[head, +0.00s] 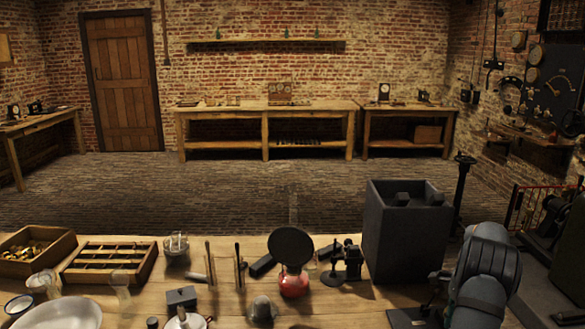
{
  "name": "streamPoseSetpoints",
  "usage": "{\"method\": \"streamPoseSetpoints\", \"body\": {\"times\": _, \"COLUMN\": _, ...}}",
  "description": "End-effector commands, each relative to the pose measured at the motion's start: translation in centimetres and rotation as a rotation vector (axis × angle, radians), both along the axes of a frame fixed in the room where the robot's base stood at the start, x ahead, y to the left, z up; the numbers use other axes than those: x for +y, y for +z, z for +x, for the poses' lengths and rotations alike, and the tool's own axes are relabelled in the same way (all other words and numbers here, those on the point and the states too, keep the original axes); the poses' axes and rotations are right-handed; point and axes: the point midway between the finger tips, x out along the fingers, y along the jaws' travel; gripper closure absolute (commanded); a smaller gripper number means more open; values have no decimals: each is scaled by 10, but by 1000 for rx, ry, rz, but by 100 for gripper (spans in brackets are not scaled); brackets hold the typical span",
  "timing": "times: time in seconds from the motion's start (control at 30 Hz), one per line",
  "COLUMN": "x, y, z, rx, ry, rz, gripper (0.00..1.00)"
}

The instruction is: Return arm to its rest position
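Part of my arm (485,270) shows at the lower right, with dark and grey rounded links that run down out of the picture. My gripper cannot be made out in the head view. A tall dark grey open box (405,245) stands on the workbench (225,265) just left of the arm, with two dark blocks showing at its top. A small glass jar (177,250) stands at the left middle of the bench. I cannot tell from this view whether the arm touches anything.
A red-based object with a black disc (293,280), a small black instrument (347,262), a slotted wooden tray (110,262) and a wooden box of brass parts (35,250) crowd the bench. A black post (462,190) rises behind the dark box. The brick floor beyond is open.

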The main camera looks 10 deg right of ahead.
Motion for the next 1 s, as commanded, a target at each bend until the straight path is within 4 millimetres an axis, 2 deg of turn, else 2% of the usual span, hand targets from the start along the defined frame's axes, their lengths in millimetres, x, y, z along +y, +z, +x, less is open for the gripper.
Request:
{"method": "streamPoseSetpoints", "body": {"times": 0.7, "x": 2, "y": 3, "z": 2, "rx": 0, "ry": 1027, "rz": 1, "gripper": 48}}
{"method": "streamPoseSetpoints", "body": {"times": 1.0, "x": 2, "y": 1, "z": 3, "rx": -1, "ry": 1263, "rz": 0, "gripper": 48}}
